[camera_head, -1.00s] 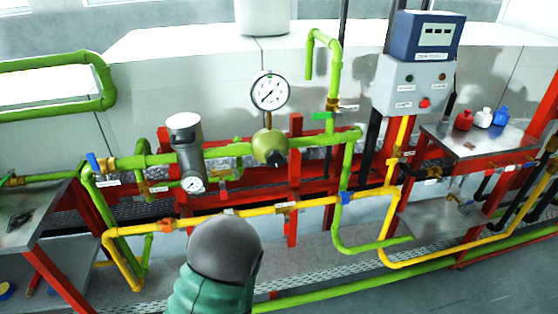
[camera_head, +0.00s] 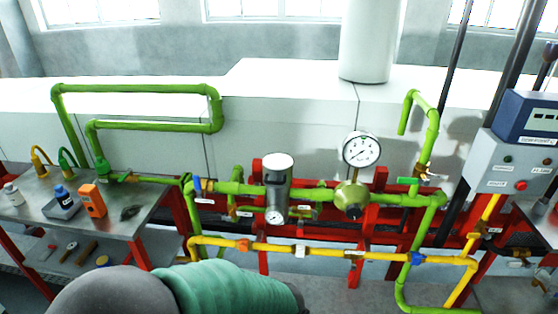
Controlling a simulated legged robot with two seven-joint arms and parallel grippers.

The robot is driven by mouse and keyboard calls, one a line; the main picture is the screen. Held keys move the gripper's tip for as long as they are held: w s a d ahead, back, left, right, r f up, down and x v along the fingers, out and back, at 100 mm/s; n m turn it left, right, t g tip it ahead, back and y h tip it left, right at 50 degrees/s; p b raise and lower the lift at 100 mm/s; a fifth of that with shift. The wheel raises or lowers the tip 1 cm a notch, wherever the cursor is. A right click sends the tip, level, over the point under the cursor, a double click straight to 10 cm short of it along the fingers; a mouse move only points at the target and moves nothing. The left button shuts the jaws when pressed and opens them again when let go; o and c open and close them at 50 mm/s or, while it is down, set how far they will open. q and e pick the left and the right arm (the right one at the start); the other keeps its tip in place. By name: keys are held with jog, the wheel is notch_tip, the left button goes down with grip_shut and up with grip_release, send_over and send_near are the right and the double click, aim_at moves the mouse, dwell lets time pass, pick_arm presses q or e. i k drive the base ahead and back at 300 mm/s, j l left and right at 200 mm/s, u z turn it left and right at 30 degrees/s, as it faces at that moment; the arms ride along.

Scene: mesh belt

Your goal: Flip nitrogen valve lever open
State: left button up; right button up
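Several small valve levers show on the pipes, and their labels are too small to read, so I cannot tell which is the nitrogen one. A blue lever (camera_head: 197,185) stands upright at the left end of the green pipe (camera_head: 232,188). A green lever (camera_head: 408,181) lies level at the right riser. On the yellow pipe (camera_head: 320,250) are an orange handle (camera_head: 244,245) and a blue handle (camera_head: 417,258). A small green handle (camera_head: 122,177) is at the left bench. A grey and teal arm part of mine fills the bottom. Neither gripper is in view.
A dial gauge (camera_head: 361,150) and a grey cylinder filter (camera_head: 278,185) stand on the green pipe. A metal bench (camera_head: 150,195) at left holds bottles and an orange box (camera_head: 92,200). A blue and grey control box (camera_head: 505,160) is at right. Red framing (camera_head: 263,262) backs the pipes.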

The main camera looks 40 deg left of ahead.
aim_at(196, 180)
jog(key=u, duration=1.75)
